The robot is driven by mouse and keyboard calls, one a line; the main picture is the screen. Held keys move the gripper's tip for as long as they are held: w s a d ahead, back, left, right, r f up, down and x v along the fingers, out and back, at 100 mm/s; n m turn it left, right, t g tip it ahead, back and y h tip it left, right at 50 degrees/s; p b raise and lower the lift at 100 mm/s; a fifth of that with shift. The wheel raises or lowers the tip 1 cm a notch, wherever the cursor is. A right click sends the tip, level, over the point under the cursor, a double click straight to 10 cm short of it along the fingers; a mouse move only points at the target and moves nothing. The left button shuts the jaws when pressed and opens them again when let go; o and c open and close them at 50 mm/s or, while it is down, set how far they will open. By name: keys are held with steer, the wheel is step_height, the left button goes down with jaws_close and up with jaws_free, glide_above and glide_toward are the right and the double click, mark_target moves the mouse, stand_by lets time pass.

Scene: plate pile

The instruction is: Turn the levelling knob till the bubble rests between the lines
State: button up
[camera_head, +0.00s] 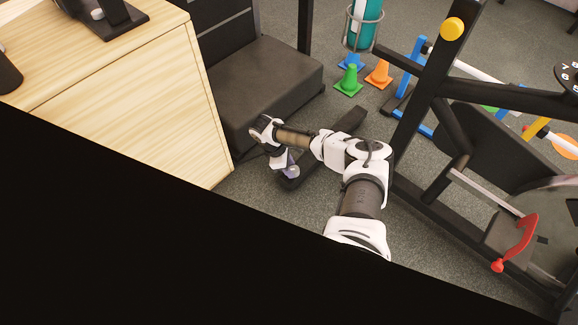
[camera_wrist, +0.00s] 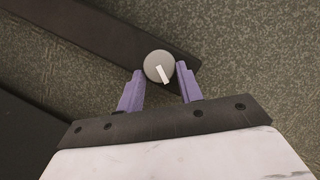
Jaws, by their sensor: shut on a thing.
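The grey round levelling knob (camera_wrist: 158,66) with a white pointer mark shows in the wrist view, at the near edge of a dark bar (camera_wrist: 95,37). My gripper (camera_wrist: 160,78) has its two purple fingers on either side of the knob and is shut on it. In the head view my gripper (camera_head: 291,171) is low over the same dark bar (camera_head: 340,124) near the floor, and the knob is small there. The white pointer slants toward the lower right in the wrist view. I cannot make out a bubble or its lines in either view.
A black padded bench (camera_head: 265,85) stands left of my arm, beside a wooden cabinet (camera_head: 115,85). A black frame (camera_head: 425,90) stands on the right. Green (camera_head: 348,81) and orange (camera_head: 380,75) cones stand behind. A black area covers the lower left of the head view.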

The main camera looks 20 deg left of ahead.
steer(key=shift+w+d+r, duration=0.2)
steer(key=shift+w+r, duration=0.05)
steer(key=shift+w, duration=0.4)
steer(key=o, duration=0.8)
steer(key=shift+o, duration=0.8)
steer(key=shift+s, duration=0.15)
steer(key=p+v, duration=0.5)
steer(key=v, duration=0.8)
steer(key=shift+s+a+r, duration=0.2)
steer(key=shift+s+r, duration=0.05)
steer(key=shift+r, duration=0.05)
